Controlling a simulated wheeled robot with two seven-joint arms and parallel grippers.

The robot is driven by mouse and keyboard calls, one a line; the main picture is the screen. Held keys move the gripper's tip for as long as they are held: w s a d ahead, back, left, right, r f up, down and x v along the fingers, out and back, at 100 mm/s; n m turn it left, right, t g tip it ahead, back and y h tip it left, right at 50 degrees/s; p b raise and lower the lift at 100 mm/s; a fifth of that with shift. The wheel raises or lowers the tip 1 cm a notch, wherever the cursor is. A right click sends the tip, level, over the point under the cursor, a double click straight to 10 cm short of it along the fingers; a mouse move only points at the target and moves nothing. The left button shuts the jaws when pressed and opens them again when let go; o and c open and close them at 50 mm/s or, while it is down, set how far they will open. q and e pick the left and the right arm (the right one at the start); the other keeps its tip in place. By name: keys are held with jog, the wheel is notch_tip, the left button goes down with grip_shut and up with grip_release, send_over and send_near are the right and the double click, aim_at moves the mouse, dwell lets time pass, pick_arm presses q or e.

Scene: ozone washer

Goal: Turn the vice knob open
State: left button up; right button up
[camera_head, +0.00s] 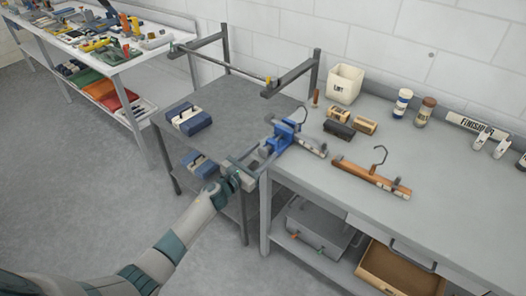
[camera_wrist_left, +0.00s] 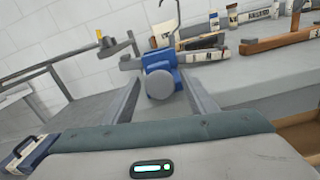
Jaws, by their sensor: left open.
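The blue vice (camera_head: 284,134) is fixed at the near left corner of the workbench (camera_head: 450,215). In the left wrist view the vice body (camera_wrist_left: 160,62) stands behind its round grey knob (camera_wrist_left: 160,87), which faces my camera. My left gripper (camera_head: 268,150) is open, its fingers pointing at the vice. In the left wrist view the knob appears between the two fingers (camera_wrist_left: 163,80). I cannot tell whether either finger touches it. A wooden hanger with a metal hook (camera_head: 313,147) is at the vice; its contact with the jaws is unclear. My right gripper is not in view.
Another wooden hanger (camera_head: 370,179) lies on the bench, with brushes (camera_head: 339,130), a white bin (camera_head: 345,84) and bottles (camera_head: 402,103) behind. A grey frame table (camera_head: 245,98) with a blue case (camera_head: 188,119) adjoins left. An open drawer (camera_head: 400,270) is below the bench.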

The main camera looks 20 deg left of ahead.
pick_arm(q)
jog(key=shift+w+d, duration=0.15)
jog(key=shift+w, duration=0.1)
jog(key=shift+c, duration=0.3)
jog(key=c, duration=1)
jog(key=shift+n, duration=0.4)
